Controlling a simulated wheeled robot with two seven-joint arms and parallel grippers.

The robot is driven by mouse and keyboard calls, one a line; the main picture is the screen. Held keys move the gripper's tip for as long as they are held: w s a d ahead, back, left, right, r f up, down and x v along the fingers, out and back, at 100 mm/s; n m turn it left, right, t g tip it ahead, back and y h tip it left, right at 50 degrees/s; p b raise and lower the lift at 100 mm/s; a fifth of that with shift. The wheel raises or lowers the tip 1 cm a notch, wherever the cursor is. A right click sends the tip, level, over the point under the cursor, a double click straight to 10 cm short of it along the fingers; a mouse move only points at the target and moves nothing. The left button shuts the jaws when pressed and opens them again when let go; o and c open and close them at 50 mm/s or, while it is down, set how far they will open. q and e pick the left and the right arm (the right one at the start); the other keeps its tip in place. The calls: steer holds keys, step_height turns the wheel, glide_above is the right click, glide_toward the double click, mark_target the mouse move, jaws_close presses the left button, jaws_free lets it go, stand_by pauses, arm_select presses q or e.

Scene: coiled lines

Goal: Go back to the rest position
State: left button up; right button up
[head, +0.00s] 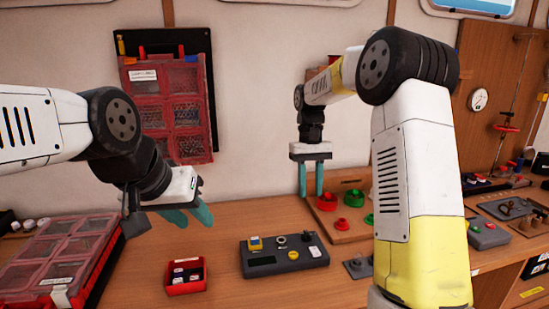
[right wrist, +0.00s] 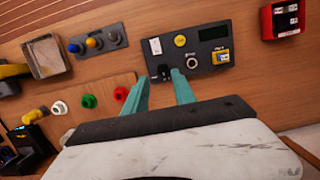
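My left gripper (head: 190,215) hangs at the left in the head view, above the wooden counter, between the red-lidded case and the red bin. Its teal fingers point down and to the right, look apart, and hold nothing I can see. My right gripper (head: 311,193) points down in the middle of the head view, above the back part of the counter. Its two teal fingers are apart with nothing between them. They also show apart in the right wrist view (right wrist: 158,92), with the dark control box beyond the tips.
On the counter (head: 215,235) are a red bin (head: 186,287), a dark control box (head: 284,263), a wooden board (head: 347,213) with red and green knobs, and a red-lidded case (head: 50,255). A red compartment case (head: 167,108) hangs on the wall behind my left arm.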

steer(key=s+d+r+t+y, duration=0.1)
steer(key=s+r+t, duration=0.2)
steer(key=s, duration=0.9)
steer(key=s+d+r+m+t+y, duration=0.1)
steer(key=s+r+t, duration=0.3)
steer(key=s, duration=0.8)
steer(key=shift+s+d+r+m+t, duration=0.25)
steer(key=shift+s+d+t, duration=0.2)
steer(key=shift+t, duration=0.35)
